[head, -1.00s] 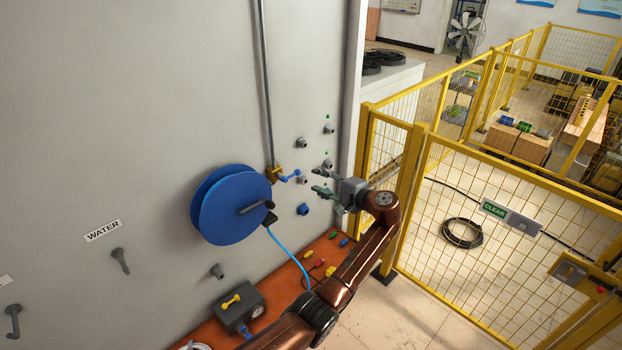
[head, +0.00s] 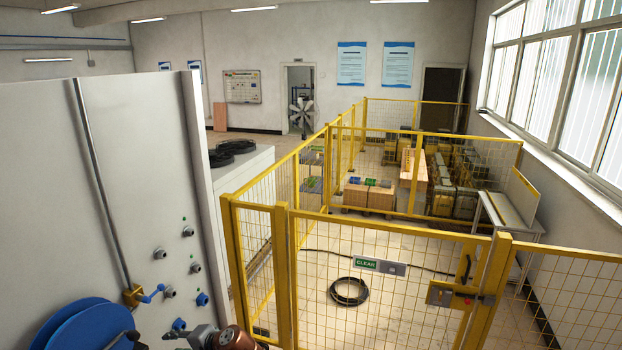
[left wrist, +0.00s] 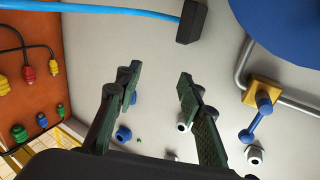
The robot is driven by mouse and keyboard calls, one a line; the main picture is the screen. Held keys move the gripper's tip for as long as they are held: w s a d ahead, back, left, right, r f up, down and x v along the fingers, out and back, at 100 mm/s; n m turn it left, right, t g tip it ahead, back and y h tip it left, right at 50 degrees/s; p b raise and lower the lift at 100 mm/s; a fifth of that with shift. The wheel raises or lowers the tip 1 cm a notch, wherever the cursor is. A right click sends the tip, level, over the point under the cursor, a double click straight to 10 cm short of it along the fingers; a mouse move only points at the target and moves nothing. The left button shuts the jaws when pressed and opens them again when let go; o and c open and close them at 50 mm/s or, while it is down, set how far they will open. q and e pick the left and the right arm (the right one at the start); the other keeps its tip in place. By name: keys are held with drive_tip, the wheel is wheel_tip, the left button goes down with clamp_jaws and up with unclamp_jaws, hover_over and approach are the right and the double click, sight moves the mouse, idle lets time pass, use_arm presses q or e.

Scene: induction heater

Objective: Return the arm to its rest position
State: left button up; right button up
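My left gripper (head: 178,340) shows at the bottom edge of the head view, beside the grey panel (head: 150,130), with most of its arm out of frame. In the left wrist view my left gripper (left wrist: 158,80) has its two dark green fingers spread apart with nothing between them. The panel's wall lies beyond them. My right gripper is in neither view.
A blue reel (head: 80,325) and a brass valve with a blue handle (head: 132,296) are on the panel. A blue hose (left wrist: 120,10) ends in a dark connector (left wrist: 192,22). Yellow fencing (head: 385,225) stands to the right. A black cable coil (head: 348,291) lies on the floor.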

use_arm(q)
drive_tip(key=s+a+f+n+h, duration=0.15)
drive_tip(key=s+f+h, duration=0.45)
drive_tip(key=s+f, duration=1.35)
drive_tip(key=s+d+f+n+h, duration=0.1)
drive_tip(key=s+d+h, duration=0.25)
drive_tip(key=s, duration=0.75)
drive_tip(key=s+d+f+n+h, duration=0.15)
drive_tip(key=s+d, duration=0.35)
drive_tip(key=s, duration=0.7)
wheel_tip(320, 180, down, 36)
drive_tip(key=d+g+b, duration=0.2)
drive_tip(key=b, duration=0.7)
drive_tip(key=s+f+b, duration=0.4)
drive_tip(key=s+f, duration=0.6)
drive_tip(key=f, duration=0.4)
drive_tip(key=s+f+m+g+h+b, duration=0.1)
drive_tip(key=s+f+b, duration=0.3)
drive_tip(key=s+f, duration=0.7)
wheel_tip(320, 180, down, 3)
drive_tip(key=shift+s+f, duration=0.15)
